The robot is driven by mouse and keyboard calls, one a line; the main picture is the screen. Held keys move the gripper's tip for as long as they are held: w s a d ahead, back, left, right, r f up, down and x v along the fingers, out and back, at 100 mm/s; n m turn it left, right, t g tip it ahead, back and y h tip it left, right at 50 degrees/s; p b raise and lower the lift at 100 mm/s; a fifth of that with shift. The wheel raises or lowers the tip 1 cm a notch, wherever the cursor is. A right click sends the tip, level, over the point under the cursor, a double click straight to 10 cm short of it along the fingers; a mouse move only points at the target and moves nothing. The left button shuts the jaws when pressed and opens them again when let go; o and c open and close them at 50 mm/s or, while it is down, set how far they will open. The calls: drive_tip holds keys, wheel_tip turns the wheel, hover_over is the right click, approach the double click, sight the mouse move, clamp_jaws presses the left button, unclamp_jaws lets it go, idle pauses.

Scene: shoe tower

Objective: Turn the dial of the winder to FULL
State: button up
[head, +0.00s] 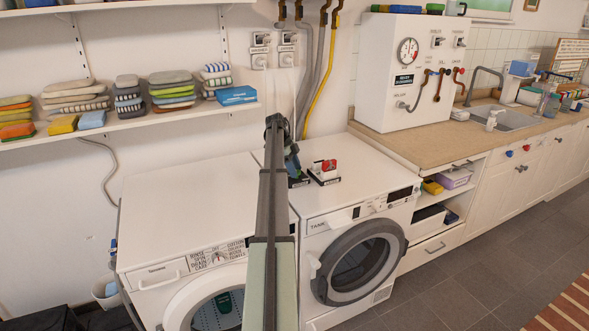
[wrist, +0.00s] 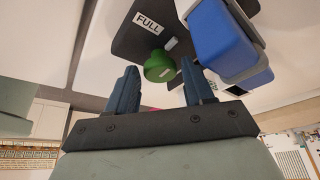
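The winder shows in the wrist view as a dark plate (wrist: 122,43) with a white FULL label (wrist: 147,22). A round green dial (wrist: 155,63) with a small pale mark (wrist: 171,44) beside it sits on or near the plate. My gripper (wrist: 160,82) is open, its two dark blue fingers on either side of the dial as seen from the wrist; I cannot tell whether they touch it. A blue and grey block (wrist: 222,40) is close to the right finger. In the head view my arm hides most of this spot, and the dial cannot be made out.
A small white device with a red knob (head: 329,165) stands to the right of my gripper on the right-hand machine (head: 352,205). The left-hand machine (head: 190,200) has a clear top. A shelf (head: 130,124) with folded cloths hangs behind; a white boiler panel (head: 385,70) stands right.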

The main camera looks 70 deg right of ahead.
drive_tip(key=shift+o, duration=0.9)
drive_tip(key=shift+r, duration=0.15)
drive_tip(key=v, duration=1.3)
drive_tip(key=shift+w+r, duration=0.2)
